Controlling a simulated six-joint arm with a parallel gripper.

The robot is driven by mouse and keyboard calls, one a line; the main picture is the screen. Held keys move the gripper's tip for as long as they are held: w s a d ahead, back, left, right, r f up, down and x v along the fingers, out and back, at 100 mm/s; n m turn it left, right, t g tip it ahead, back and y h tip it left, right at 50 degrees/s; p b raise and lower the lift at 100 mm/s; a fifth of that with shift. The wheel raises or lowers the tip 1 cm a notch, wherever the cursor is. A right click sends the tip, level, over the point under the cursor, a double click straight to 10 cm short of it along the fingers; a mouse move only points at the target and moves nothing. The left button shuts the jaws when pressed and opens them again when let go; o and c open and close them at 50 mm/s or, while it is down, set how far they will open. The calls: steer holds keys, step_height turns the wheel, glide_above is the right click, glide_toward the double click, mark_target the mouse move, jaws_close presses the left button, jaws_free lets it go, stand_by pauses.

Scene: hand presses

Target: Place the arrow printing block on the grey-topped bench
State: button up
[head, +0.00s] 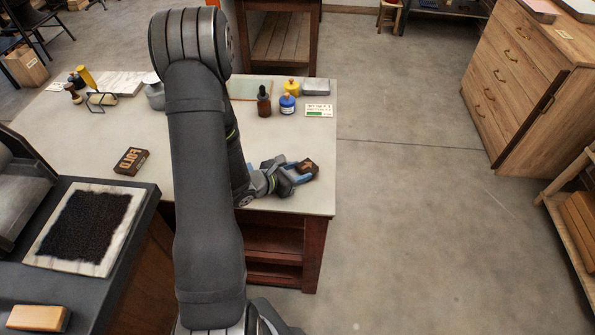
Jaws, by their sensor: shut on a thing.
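My gripper (297,173) is shut on a small brown block (309,167), at the right front part of the grey-topped bench (310,205). The block has a dark marking on its face, too small to read as an arrow for certain. I cannot tell whether the block touches the bench top or is held just above it. My arm crosses the middle of the bench and hides part of its top.
A dark lettered block (131,161) lies left of my arm. Ink bottles (287,103), a small card (319,110) and a grey block (316,87) stand at the back right. A dark press bed (90,225) is at the front left. The bench's right front is mostly clear.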

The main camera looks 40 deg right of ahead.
steer(key=shift+f, duration=0.1)
steer(key=o, duration=1)
steer(key=shift+c, duration=0.2)
steer(key=shift+a+r, duration=0.15)
steer(key=shift+r, duration=0.05)
steer(key=v, duration=1.1)
steer(key=shift+a+r, duration=0.15)
steer(key=shift+a, duration=0.15)
steer(key=shift+d, duration=0.1)
